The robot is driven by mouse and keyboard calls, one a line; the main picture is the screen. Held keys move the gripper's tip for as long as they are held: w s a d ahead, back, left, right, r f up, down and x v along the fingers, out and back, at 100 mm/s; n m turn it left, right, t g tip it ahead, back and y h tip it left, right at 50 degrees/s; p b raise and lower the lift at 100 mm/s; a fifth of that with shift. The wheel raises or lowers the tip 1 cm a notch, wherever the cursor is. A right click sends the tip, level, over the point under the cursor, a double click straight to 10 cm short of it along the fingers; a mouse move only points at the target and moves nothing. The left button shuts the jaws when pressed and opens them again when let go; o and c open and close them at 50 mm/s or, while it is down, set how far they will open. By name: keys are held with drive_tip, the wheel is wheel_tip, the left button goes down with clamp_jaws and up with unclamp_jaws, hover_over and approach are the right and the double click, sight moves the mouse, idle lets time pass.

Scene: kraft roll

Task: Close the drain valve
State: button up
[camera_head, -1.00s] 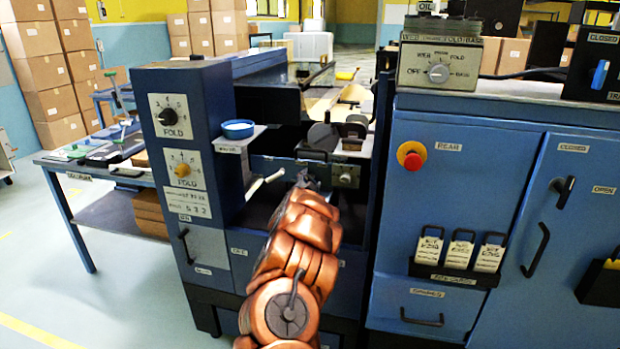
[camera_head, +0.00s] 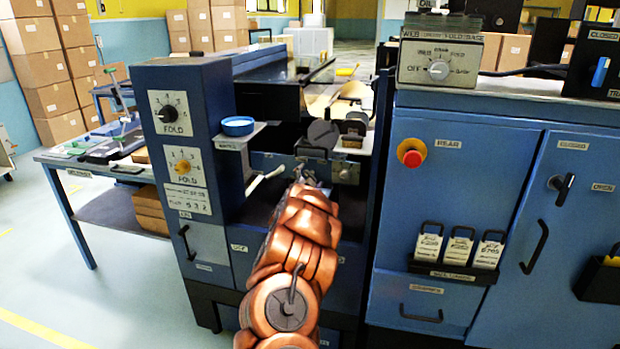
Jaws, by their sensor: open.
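I cannot tell for sure which part is the drain valve. A white lever (camera_head: 264,184) sticks out at a slant from the blue machine, left of my gripper. A black turn handle (camera_head: 563,186) sits on the right cabinet between labels reading CLOSED and OPEN, tilted slightly from upright. My gripper (camera_head: 308,174) is small and partly hidden behind my copper-coloured arm. It is open, in front of the machine's middle opening, near a metal block with a dark knob (camera_head: 346,174). It appears apart from the white lever and far from the black handle.
The left column has two FOLD dials (camera_head: 169,113) and a small shelf with a blue round dish (camera_head: 238,126). The right cabinet carries a red button (camera_head: 412,158), hanging tags (camera_head: 459,250) and a selector box (camera_head: 439,68). A side table (camera_head: 80,172) stands left. Floor at left is clear.

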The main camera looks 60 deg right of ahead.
drive_tip(key=shift+v, duration=6)
